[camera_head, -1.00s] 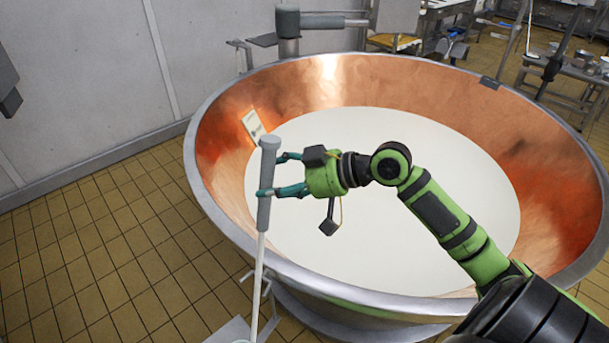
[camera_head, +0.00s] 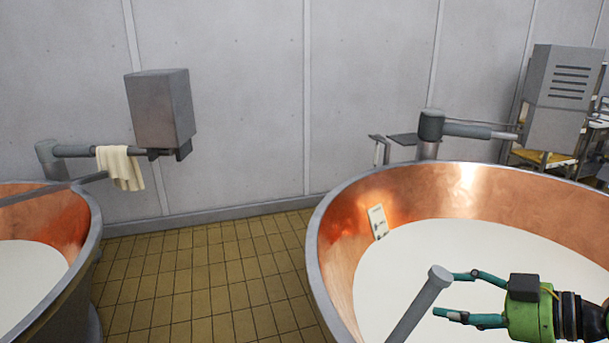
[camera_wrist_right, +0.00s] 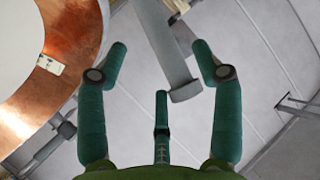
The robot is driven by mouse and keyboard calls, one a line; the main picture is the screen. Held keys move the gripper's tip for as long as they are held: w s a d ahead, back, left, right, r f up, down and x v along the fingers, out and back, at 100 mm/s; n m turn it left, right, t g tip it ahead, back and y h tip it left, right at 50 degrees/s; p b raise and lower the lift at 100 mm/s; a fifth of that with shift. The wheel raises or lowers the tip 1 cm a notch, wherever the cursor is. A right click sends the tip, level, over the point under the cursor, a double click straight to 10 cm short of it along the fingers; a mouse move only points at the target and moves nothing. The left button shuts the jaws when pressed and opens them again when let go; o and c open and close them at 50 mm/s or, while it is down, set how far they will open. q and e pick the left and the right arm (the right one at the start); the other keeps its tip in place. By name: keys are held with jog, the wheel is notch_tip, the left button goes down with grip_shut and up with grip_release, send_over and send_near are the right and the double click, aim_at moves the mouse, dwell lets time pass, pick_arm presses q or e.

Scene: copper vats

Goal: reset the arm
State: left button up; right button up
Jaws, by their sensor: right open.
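My right gripper (camera_head: 448,294) comes in at the lower right of the head view, over the right copper vat. Its teal fingers are spread and hold nothing. A grey tool handle (camera_head: 418,306) leans just left of the fingertips, with a small gap to them; its lower part is cut off by the frame. In the right wrist view, the open fingers (camera_wrist_right: 160,52) point toward the grey handle (camera_wrist_right: 167,50), whose blunt end shows between the fingertips. My left gripper does not show.
The right copper vat (camera_head: 352,205) holds white liquid and has a small label (camera_head: 377,221) inside. Another vat (camera_head: 85,245) stands at the left. A cloth (camera_head: 121,167) hangs from a bar by a grey box (camera_head: 160,108). Tiled floor (camera_head: 205,275) between the vats is clear.

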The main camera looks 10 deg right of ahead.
jog(key=s+a+f+m+g+h, duration=0.1)
jog(key=s+a+f+g+h, duration=0.15)
jog(key=f, duration=0.55)
jog(key=s+a+f+g+h, duration=0.1)
jog(key=s+a+f, duration=0.25)
jog(key=f, duration=0.55)
jog(key=s+a+f+m+g+h, duration=0.15)
jog(key=s+f, duration=0.25)
jog(key=f, duration=0.4)
jog(key=s+a+f+g+h, duration=0.1)
jog(key=s+a+f+h, duration=0.2)
jog(key=s+a, duration=0.25)
notch_tip(320, 180, down, 20)
jog(key=s+d+f+g, duration=0.1)
jog(key=g, duration=0.1)
jog(key=s+d+f+g+b, duration=0.1)
jog(key=s+d+f, duration=0.2)
jog(key=s+f, duration=1.4)
jog(key=shift+s+f+h+b, duration=0.15)
jog(key=shift+f+h+b, duration=0.15)
jog(key=shift+f, duration=0.2)
jog(key=shift+o, duration=0.2)
jog(key=shift+d, duration=0.1)
